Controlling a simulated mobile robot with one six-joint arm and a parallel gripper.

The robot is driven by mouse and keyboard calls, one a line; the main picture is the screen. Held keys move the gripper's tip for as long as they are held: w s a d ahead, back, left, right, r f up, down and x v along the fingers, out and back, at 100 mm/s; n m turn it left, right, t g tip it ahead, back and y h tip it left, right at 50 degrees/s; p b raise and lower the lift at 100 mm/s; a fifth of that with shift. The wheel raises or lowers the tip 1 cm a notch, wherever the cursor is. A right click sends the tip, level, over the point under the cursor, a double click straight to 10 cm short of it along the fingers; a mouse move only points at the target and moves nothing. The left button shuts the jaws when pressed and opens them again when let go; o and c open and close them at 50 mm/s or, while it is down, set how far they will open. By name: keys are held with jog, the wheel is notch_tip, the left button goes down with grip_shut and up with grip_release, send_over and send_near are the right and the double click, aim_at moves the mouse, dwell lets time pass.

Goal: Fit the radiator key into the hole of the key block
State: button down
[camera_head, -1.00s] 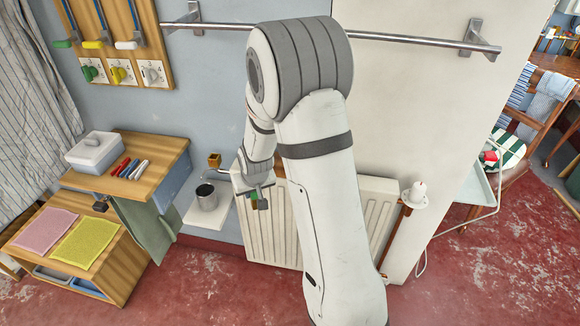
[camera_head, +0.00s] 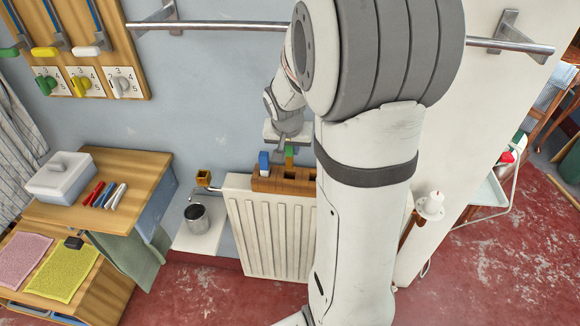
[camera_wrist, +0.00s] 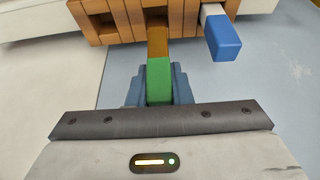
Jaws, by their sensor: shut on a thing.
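My gripper (camera_head: 289,143) is shut on the green grip of the radiator key (camera_head: 290,153). In the wrist view, the green grip sits between the bluish fingers (camera_wrist: 159,85), with a brown, brass-like shaft pointing to the block. The wooden key block (camera_head: 285,182) lies along the top of the radiator; part of it is hidden behind my arm. It also shows in the wrist view (camera_wrist: 182,18), with dark square holes. The shaft's end overlaps the block at one hole; I cannot tell whether it is inside. A blue-headed key (camera_wrist: 222,38) with a pale shaft sits in another hole.
The white radiator (camera_head: 262,235) stands below the block. A small brass cube (camera_head: 203,177) and a metal cup (camera_head: 196,216) are to its left. A wooden desk (camera_head: 140,170) holds a white box and pens. A metal rail (camera_head: 220,25) runs above.

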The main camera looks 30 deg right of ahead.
aim_at(290, 163)
jog(key=shift+f+b, duration=0.45)
jog(key=shift+f, duration=2.55)
jog(key=shift+f, duration=0.15)
jog(key=c, duration=1.3)
grip_release()
jog(key=shift+r, duration=0.35)
jog(key=p+v, duration=0.2)
jog(key=v, duration=0.9)
jog(key=s+a+r+n+y, duration=0.1)
jog(key=s+a+n, duration=0.2)
jog(key=s+a, duration=0.2)
jog(key=s+a+r+n+g+y, duration=0.1)
jog(key=s+a+n, duration=0.3)
jog(key=s, duration=0.7)
jog(key=a, duration=0.2)
jog(key=shift+a, duration=0.35)
